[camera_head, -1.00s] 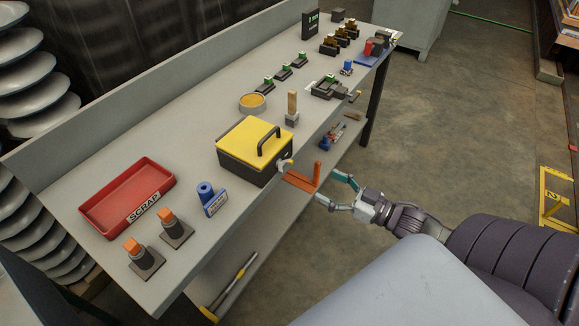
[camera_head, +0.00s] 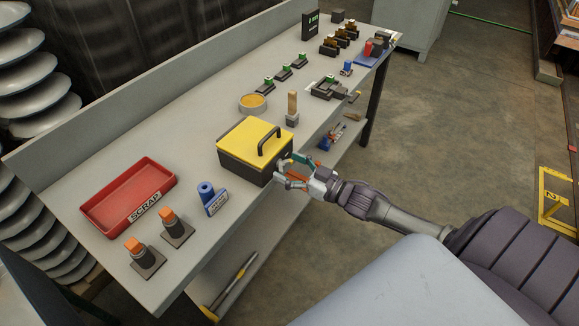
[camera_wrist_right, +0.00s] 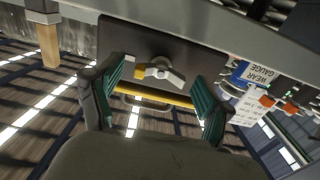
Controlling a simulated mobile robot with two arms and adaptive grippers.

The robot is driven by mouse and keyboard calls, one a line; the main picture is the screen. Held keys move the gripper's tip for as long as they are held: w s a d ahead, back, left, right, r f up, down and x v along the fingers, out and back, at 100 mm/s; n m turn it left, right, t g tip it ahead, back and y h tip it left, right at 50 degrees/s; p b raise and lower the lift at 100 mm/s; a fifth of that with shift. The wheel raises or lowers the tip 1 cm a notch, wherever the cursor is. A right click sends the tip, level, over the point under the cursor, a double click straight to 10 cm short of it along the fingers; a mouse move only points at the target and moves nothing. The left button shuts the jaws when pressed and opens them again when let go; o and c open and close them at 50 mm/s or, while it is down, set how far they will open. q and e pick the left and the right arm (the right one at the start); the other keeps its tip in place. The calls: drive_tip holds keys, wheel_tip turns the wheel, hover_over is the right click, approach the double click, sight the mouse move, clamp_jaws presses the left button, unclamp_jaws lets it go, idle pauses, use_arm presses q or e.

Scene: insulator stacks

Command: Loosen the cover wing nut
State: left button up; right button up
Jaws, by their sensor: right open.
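The dark box with a yellow cover (camera_head: 252,137) and a black arched handle (camera_head: 269,139) stands at the bench's front edge. In the right wrist view, the grey wing nut (camera_wrist_right: 160,71) sits on the dark side face of the box (camera_wrist_right: 178,48), with its wings spread roughly sideways. My right gripper (camera_head: 284,172) is at that side of the box. In the right wrist view the gripper (camera_wrist_right: 160,80) is open, its green-padded fingers on either side of the wing nut with gaps to both. In the head view the fingers mostly hide the wing nut. My left gripper is not in view.
A red SCRAP tray (camera_head: 108,197), a blue wear gauge (camera_head: 211,200) and two orange-topped posts (camera_head: 175,227) stand left of the box. A wooden-handled tool (camera_head: 292,108) and a yellow-filled dish (camera_head: 252,103) are behind it.

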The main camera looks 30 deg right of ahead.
drive_tip(key=c, duration=1.2)
drive_tip(key=shift+o, duration=0.2)
drive_tip(key=shift+n, duration=0.4)
drive_tip(key=n+p, duration=0.1)
drive_tip(key=n, duration=0.2)
drive_tip(key=shift+n, duration=0.3)
drive_tip(key=n, duration=0.4)
drive_tip(key=shift+n, duration=0.3)
drive_tip(key=n, duration=0.4)
drive_tip(key=shift+a+f+n+b, duration=0.1)
drive_tip(key=shift+f+n+b, duration=0.05)
drive_tip(key=shift+n+b, duration=0.2)
drive_tip(key=n+b, duration=0.1)
drive_tip(key=n, duration=0.4)
drive_tip(key=shift+s, duration=0.1)
drive_tip(key=shift+n+b, duration=0.25)
drive_tip(key=shift+b, duration=0.05)
